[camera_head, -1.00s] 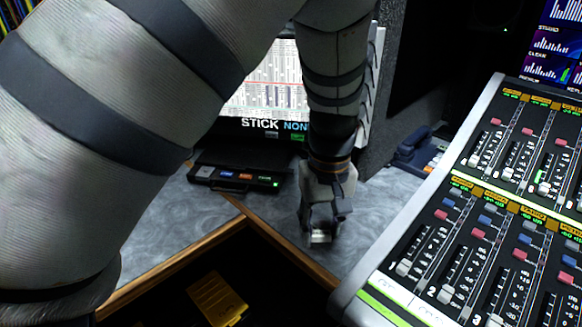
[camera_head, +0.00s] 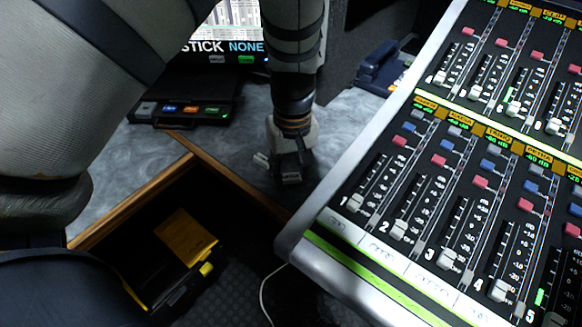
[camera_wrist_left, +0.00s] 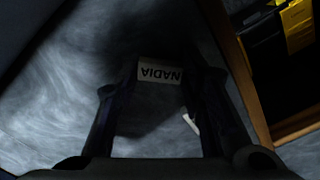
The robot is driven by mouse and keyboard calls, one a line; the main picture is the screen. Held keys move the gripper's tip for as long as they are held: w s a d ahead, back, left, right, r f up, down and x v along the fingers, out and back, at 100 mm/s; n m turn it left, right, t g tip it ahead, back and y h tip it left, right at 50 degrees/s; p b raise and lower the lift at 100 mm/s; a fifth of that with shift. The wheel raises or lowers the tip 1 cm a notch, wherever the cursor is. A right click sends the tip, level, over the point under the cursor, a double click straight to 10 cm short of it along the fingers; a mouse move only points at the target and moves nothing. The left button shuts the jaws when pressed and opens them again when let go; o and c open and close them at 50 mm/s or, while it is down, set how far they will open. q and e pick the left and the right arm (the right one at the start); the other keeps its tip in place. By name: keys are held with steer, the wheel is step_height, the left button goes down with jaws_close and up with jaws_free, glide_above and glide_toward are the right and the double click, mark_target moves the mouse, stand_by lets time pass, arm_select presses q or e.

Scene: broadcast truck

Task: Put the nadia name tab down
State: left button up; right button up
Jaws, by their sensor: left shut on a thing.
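My left gripper (camera_head: 288,171) points down close over the grey marbled desk top, left of the mixing console. It is shut on the nadia name tab (camera_wrist_left: 160,73), a small white strip whose lettering reads upside down between the two fingers in the left wrist view. In the head view the tab (camera_head: 292,180) is a pale sliver at the fingertips. I cannot tell whether it touches the desk. A second small white piece (camera_head: 261,160) lies left of the fingers; it also shows beside the right finger in the left wrist view (camera_wrist_left: 190,123). My right gripper is out of view.
The mixing console (camera_head: 450,180) with its faders fills the right side. A black button box (camera_head: 187,108) stands on the desk at left, below a screen (camera_head: 233,22). A wooden desk edge (camera_head: 140,200) borders a dark gap holding a yellow-and-black object (camera_head: 187,236). A blue phone (camera_head: 385,65) sits behind.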

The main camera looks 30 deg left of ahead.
mark_target(292, 175)
arm_select(q)
steer(key=o, duration=0.8)
steer(key=shift+o, duration=0.2)
step_height(292, 175, up, 12)
steer(key=p, duration=0.1)
steer(key=shift+w, duration=0.2)
arm_select(e)
steer(key=shift+w+r+t, duration=0.4)
steer(key=shift+w+r, duration=0.5)
steer(key=shift+w, duration=0.05)
arm_select(q)
steer(key=shift+r, duration=0.1)
